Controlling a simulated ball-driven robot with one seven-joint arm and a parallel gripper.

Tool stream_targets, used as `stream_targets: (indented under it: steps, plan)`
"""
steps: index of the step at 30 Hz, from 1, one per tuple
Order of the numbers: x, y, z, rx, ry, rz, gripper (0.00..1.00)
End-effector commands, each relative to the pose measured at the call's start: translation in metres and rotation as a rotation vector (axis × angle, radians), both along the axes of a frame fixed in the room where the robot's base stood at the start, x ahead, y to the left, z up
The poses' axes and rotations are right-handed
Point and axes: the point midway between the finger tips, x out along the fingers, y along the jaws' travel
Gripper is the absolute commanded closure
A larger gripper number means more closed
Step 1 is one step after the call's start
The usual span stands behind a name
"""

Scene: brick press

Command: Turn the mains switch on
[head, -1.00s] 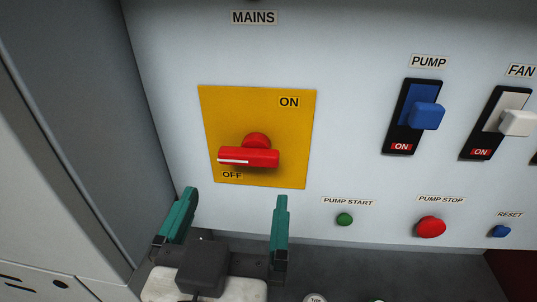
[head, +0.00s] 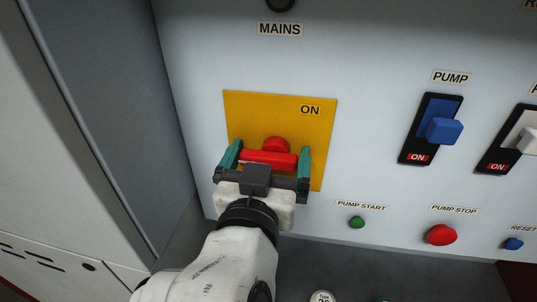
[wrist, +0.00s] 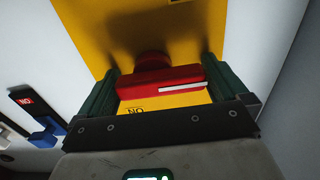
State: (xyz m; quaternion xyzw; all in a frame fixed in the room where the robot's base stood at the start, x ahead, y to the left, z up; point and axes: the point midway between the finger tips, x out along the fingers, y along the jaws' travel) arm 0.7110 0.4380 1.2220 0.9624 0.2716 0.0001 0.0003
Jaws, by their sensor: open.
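The mains switch is a red rotary handle (head: 268,158) on a yellow plate (head: 322,130) under the MAINS label. Its bar lies about level, with its white mark hidden in the head view. In the wrist view the red handle (wrist: 160,82) shows the white line at its right end. The ON label (head: 310,110) is at the plate's upper right; the OFF label is hidden behind my gripper in the head view. My gripper (head: 268,158) is open, with one green finger beside each end of the handle. Whether the fingers touch it I cannot tell.
To the right are a blue pump switch (head: 443,130) and a white fan switch (head: 527,140). Below them are a green pump start button (head: 357,222), a red pump stop button (head: 441,235) and a blue reset button (head: 513,243). A grey cabinet side (head: 165,130) stands close at left.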

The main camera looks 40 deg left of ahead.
Motion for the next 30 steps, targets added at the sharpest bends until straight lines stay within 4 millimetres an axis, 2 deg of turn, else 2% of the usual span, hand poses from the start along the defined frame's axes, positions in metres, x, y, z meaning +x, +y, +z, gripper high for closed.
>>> stream_targets:
  steps: [3, 13, 23, 30]
  plan:
    - [0.0000, -0.0001, 0.0000, 0.000, 0.000, 0.000, 0.02]
    - [-0.0003, -0.0003, 0.0001, 0.000, 0.000, 0.000, 0.33]
    - [0.0000, -0.0005, -0.0020, 0.041, 0.024, -0.001, 0.34]
    - [0.0005, -0.0014, -0.0037, 0.168, 0.099, -0.001, 0.34]
